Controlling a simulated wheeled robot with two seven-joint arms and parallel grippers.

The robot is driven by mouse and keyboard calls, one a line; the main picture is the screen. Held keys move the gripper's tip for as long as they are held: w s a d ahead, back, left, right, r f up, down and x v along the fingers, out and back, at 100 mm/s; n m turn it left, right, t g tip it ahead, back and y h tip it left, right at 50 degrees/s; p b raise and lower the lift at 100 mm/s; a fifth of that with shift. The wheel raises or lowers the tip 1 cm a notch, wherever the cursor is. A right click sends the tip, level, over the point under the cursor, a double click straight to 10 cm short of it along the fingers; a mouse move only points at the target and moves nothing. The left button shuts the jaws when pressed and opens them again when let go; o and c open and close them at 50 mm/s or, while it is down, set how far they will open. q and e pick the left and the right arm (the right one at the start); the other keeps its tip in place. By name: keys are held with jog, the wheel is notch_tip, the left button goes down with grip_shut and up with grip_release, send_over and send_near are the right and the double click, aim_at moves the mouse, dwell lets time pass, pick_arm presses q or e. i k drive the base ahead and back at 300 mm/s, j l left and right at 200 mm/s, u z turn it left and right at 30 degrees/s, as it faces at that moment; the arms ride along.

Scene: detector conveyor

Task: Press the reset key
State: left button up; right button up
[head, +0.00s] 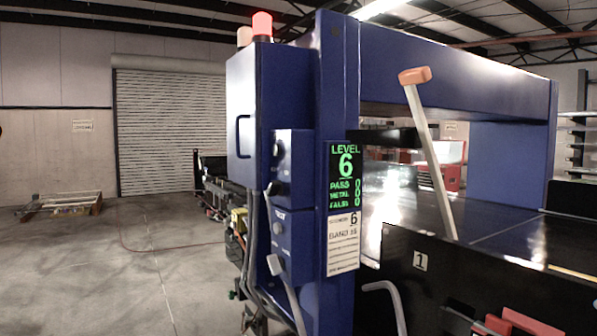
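A blue control box (292,190) is fixed to the side of the blue machine post. It carries a small round control (279,148) near its top, a dark knob-like control (275,188) below it, and another round control (278,228) under a small label. The labels are too small to read surely, so I cannot tell which control is the reset key. A screen (343,177) on the post shows LEVEL 6 in green, with PASS, METAL and a third line at 0. Neither of my grippers can be made out in this view.
A red lamp (262,25) is lit on top. A pale wand with an orange head (415,76) leans up from the conveyor (490,232). A grey-headed wand (276,264) stands close below the control box. Red parts (520,322) lie at lower right. The floor (110,270) at left is largely open.

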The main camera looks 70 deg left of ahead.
aim_at(277, 147)
jog(key=u, duration=2.3)
